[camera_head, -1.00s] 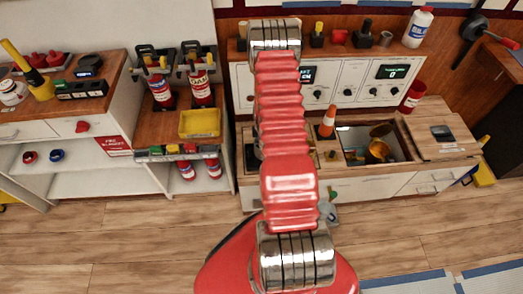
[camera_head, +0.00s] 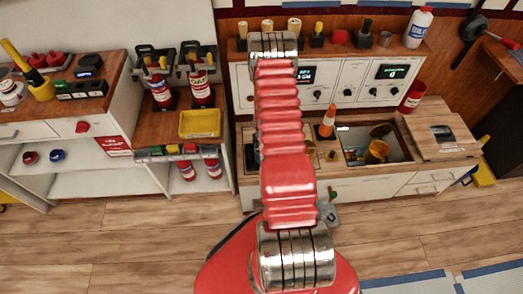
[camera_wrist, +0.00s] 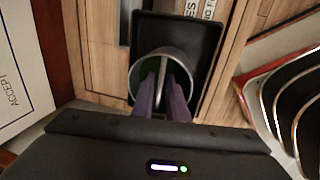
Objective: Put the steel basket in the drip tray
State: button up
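The steel basket (camera_wrist: 134,82) shows in the wrist view as a round grey metal rim with a thin pale bar across its middle. My gripper (camera_wrist: 164,82) has its two purple fingers close together on either side of that bar, shut on the basket. The black drip tray (camera_wrist: 203,42) lies behind the basket in this view, and the basket overlaps its area. I cannot tell whether the basket touches the tray floor. In the head view my red arm hides the gripper and basket.
A counter holds an orange cone (camera_head: 328,122), an open bay with a brass-coloured pot (camera_head: 378,150) and a dark flat device (camera_head: 443,133). A control panel (camera_head: 350,80) stands behind. A yellow bin (camera_head: 200,123) and fire extinguishers (camera_head: 202,92) stand at left.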

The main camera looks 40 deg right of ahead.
jog(key=shift+o, duration=1.2)
jog(key=shift+r, duration=0.15)
notch_tip(320, 180, up, 12)
jog(key=s+a, duration=0.1)
jog(key=shift+s+a+f, duration=0.25)
jog(key=shift+s, duration=0.15)
jog(key=shift+r, duration=0.1)
